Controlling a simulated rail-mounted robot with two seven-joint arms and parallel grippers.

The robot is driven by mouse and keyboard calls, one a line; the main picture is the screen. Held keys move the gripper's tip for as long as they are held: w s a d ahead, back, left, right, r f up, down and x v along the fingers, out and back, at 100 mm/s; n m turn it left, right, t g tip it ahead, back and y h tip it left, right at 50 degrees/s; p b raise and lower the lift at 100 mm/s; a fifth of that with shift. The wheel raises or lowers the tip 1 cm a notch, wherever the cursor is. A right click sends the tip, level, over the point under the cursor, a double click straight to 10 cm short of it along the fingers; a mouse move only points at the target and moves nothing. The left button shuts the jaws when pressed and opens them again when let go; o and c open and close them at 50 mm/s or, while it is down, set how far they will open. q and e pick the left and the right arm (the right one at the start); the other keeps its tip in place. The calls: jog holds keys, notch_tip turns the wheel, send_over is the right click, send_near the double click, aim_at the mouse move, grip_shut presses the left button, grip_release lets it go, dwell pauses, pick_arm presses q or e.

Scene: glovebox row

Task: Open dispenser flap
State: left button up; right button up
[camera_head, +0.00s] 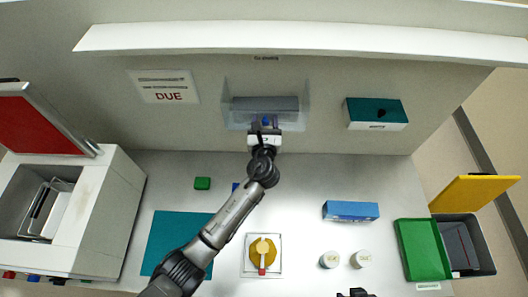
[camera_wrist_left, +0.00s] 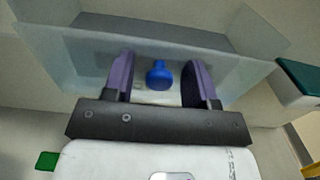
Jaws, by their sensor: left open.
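The dispenser (camera_head: 235,112) is a clear, bluish box on the back wall, with a grey inside. Its translucent front flap (camera_wrist_left: 90,60) looks closed and carries a round blue knob (camera_head: 266,121). My left gripper (camera_head: 265,127) is at the front of the dispenser. In the left wrist view the purple fingers stand apart on either side of the blue knob (camera_wrist_left: 158,75), with gaps on both sides. Whether the fingertips touch the flap is unclear. A dark piece at the bottom edge, probably my right gripper (camera_head: 355,293), is mostly cut off.
A teal-topped box (camera_head: 375,113) is on the wall to the right. A shelf edge (camera_head: 300,40) runs above. On the bench are a green block (camera_head: 202,183), a teal mat (camera_head: 170,230), a yellow knob (camera_head: 263,250), a blue box (camera_head: 350,210) and two white-lidded jars (camera_head: 329,260).

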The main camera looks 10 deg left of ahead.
pick_arm(q)
jog(key=s+d, duration=0.1)
jog(key=s, duration=1.2)
jog(key=shift+s+d+b, duration=0.2)
jog(key=shift+s+b, duration=0.1)
jog(key=shift+b, duration=0.05)
pick_arm(e)
jog(key=shift+r, duration=0.2)
